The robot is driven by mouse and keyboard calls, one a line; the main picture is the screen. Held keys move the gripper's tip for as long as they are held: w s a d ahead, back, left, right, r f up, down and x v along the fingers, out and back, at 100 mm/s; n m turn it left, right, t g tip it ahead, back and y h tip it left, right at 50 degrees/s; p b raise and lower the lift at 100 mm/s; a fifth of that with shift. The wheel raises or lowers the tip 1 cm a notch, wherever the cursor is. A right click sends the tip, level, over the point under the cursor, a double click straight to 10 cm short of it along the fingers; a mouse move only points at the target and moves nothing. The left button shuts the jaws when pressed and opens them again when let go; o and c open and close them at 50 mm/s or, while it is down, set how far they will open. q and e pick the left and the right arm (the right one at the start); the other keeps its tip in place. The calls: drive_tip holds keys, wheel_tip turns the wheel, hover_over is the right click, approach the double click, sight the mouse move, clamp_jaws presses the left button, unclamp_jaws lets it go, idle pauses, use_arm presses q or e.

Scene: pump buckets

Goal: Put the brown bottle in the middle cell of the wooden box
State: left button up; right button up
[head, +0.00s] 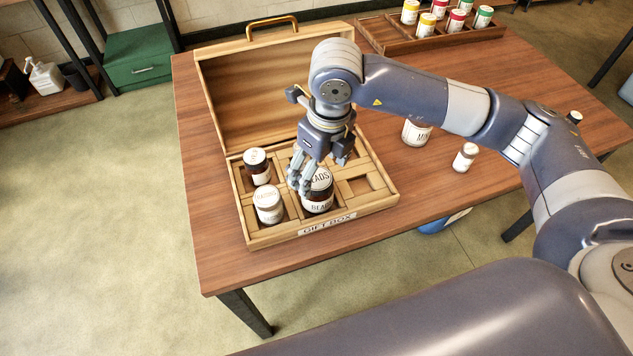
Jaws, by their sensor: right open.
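The open wooden box (243,222), labelled "GIFT BOX", stands on the table with its lid raised at the back. A brown bottle (317,201) with a white "BEADS" label stands upright in the middle of its front part. My right gripper (305,187) is open and points down at the bottle's top left, its fingers overlapping it; I cannot tell whether they touch. A dark jar (257,168) and a white-lidded jar (268,205) stand in the left cells. The cells behind the gripper are partly hidden. My left gripper is out of view.
A white jar (416,133) and a small white bottle (464,158) stand right of the box, under my right arm. A wooden rack (388,38) with several coloured jars is at the back. The right cells look empty.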

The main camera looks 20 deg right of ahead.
drive_tip(key=shift+s+d+r, duration=0.1)
drive_tip(key=shift+s+r, duration=0.05)
drive_tip(key=shift+r, duration=0.9)
drive_tip(key=shift+s+d+r, duration=0.1)
drive_tip(key=shift+r, duration=0.95)
